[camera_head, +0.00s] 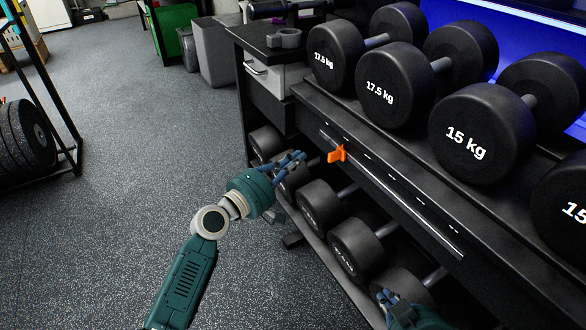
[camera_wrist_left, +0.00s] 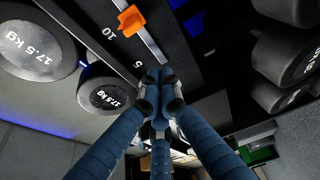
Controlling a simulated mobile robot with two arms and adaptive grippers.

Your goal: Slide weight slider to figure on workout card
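The orange weight slider (camera_head: 336,154) sits near the left end of a thin metal rail (camera_head: 400,198) on the dumbbell rack's front edge. In the left wrist view the slider (camera_wrist_left: 131,20) is close to a printed 10, with a 5 nearer my fingers. My left gripper (camera_head: 300,156) is just left of the slider, apart from it. Its blue fingertips (camera_wrist_left: 158,75) come together with nothing seen between them. My right gripper (camera_head: 386,296) shows only partly at the bottom edge, and its opening is unclear. I see no workout card.
Large dumbbells (camera_head: 482,134) fill the shelf above the rail, and more (camera_head: 356,248) lie on the lower shelf. A grey bin (camera_head: 216,50) stands behind. A weight-plate rack (camera_head: 28,135) is at left. The floor (camera_head: 130,130) between is clear.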

